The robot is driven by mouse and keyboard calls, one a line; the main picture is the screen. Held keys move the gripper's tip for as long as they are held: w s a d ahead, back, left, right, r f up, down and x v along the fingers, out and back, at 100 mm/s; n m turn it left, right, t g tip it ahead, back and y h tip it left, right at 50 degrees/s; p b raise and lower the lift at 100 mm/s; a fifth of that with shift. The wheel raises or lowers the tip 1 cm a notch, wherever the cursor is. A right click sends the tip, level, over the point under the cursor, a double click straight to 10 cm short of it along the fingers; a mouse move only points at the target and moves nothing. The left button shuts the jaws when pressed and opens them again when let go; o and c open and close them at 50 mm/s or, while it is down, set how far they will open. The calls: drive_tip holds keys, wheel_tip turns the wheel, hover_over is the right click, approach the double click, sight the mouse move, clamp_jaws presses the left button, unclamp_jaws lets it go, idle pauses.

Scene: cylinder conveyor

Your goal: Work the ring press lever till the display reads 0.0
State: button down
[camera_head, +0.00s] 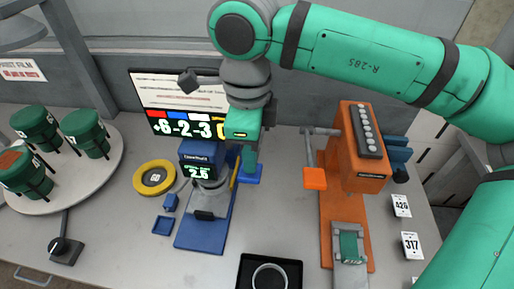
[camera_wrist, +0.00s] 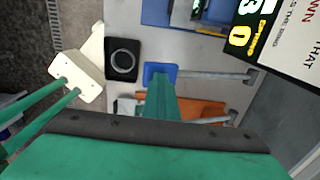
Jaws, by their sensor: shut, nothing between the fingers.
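The blue press (camera_head: 205,225) stands mid-table. Its small display (camera_head: 203,172) shows green digits that look like 2.5. Its lever ends in a blue pad (camera_head: 250,177), on the right side of the press. The blue pad (camera_wrist: 153,70) and its grey rod (camera_wrist: 215,75) also show in the wrist view. My gripper (camera_head: 249,160) is shut and empty, pointing down at the pad. In the wrist view its green fingers (camera_wrist: 162,92) overlap the pad's edge; I cannot tell whether they touch it.
An orange press (camera_head: 362,150) with an orange lever pad (camera_head: 315,178) stands close on the right. A black tray (camera_head: 245,272) holding a ring is at the front. A yellow ring (camera_head: 154,178) and a turntable (camera_head: 105,165) with green cylinders are left. A screen (camera_head: 160,88) stands behind.

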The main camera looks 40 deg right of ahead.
drive_tip(key=shift+r, duration=2.15)
